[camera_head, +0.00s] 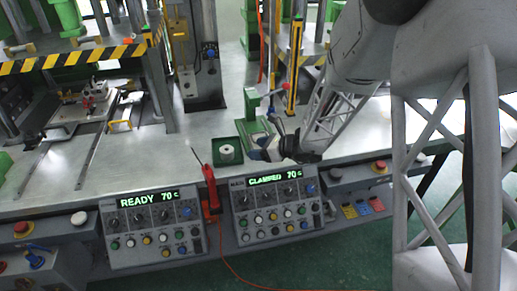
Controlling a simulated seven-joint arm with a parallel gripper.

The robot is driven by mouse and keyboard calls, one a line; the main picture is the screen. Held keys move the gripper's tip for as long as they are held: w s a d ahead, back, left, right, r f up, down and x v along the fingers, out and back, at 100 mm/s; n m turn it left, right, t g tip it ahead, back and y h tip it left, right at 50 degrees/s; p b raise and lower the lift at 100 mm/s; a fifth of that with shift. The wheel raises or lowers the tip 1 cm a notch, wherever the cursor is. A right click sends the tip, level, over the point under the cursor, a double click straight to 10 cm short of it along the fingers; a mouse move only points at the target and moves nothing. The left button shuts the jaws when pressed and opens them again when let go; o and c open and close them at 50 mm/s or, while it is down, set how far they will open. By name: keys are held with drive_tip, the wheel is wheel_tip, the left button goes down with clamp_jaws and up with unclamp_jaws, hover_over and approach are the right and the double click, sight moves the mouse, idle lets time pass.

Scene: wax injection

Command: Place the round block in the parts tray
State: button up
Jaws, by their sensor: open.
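The round block (227,151), pale with a dark centre, sits within the outline of a small dark green tray (213,158) on the metal bench. It looks low inside the tray walls, though its contact with the floor is too small to make out. My gripper (256,148) is just right of the tray, low over the bench. It is open and apart from the block. My wrist and arm hide the bench behind the gripper.
A green clamp fixture with a red-tipped handle (266,91) stands right behind my gripper. Control panels (152,223) line the bench front, with a red tool (210,192) hanging between them. A press with striped guards (80,58) stands left. The bench left of the tray is clear.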

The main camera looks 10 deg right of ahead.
drive_tip(key=s+a+r+n+g+h, duration=0.1)
drive_tip(key=s+a+r+n+g, duration=0.2)
drive_tip(key=s+r+n, duration=0.4)
drive_tip(key=s+a+r+n+g+h, duration=0.1)
drive_tip(key=s+a+r+n+g, duration=0.2)
drive_tip(key=s+r+n, duration=0.45)
drive_tip(key=s+d+r+n+h, duration=0.2)
drive_tip(key=s+d+n+h, duration=0.1)
drive_tip(key=s, duration=0.7)
drive_tip(key=s+d+r+n+h, duration=0.3)
drive_tip(key=s+n+h, duration=0.3)
drive_tip(key=s, duration=0.4)
drive_tip(key=shift+s+d+n+t, duration=0.35)
drive_tip(key=shift+d+n, duration=0.1)
drive_tip(key=shift+n, duration=0.4)
drive_tip(key=shift+r, duration=0.1)
